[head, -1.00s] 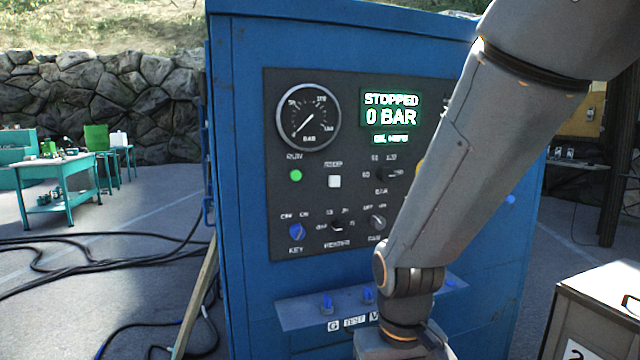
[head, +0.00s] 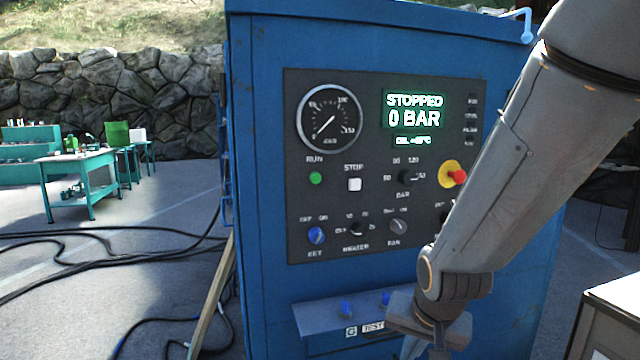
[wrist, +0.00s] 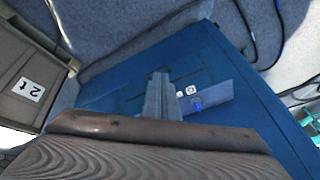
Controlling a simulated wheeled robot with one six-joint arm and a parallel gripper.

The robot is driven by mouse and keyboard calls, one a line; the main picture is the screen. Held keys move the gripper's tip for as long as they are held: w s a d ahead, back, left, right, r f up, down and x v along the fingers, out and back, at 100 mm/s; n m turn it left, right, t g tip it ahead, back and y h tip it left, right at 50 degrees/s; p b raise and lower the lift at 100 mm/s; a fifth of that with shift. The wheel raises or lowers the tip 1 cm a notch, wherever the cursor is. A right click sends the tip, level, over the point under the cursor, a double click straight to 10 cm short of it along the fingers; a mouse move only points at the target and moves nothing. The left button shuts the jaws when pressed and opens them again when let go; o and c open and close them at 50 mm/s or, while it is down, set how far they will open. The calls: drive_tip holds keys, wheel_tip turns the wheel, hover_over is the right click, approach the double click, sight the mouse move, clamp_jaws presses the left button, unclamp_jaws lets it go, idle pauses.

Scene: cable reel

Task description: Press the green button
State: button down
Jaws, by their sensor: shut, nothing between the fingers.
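The green button (head: 315,178) is a small round button under the label RUN, on the dark panel (head: 300,215) of the blue cabinet (head: 255,200). It sits below the pressure gauge (head: 331,119) and left of a white STOP button (head: 354,184). The display (head: 414,110) reads STOPPED, 0 BAR. My gripper (wrist: 158,95) is shut and empty in the wrist view, in front of the lower part of the cabinet. In the head view my arm covers the panel's lower right, and my gripper is low, right of and below the green button and apart from it.
A red knob on a yellow disc (head: 453,175) is partly beside my arm. A small shelf with blue valves (head: 346,307) juts out below the panel. A box (wrist: 28,88) stands at the left in the wrist view. Black cables (head: 110,250) lie on the ground.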

drive_tip(key=w+a+r+m+t+y+p, duration=0.2)
drive_tip(key=w+a+r+m+t, duration=0.4)
drive_tip(key=w+r, duration=0.55)
drive_tip(key=w+a+r+m+t+y+p, duration=0.2)
drive_tip(key=w+a+r+m+t, duration=0.2)
drive_tip(key=r, duration=0.9)
drive_tip(key=a+t, duration=0.2)
drive_tip(key=a, duration=0.1)
drive_tip(key=shift+a+m+y, duration=0.25)
drive_tip(key=shift+m+y, duration=0.15)
drive_tip(key=shift+w, duration=0.1)
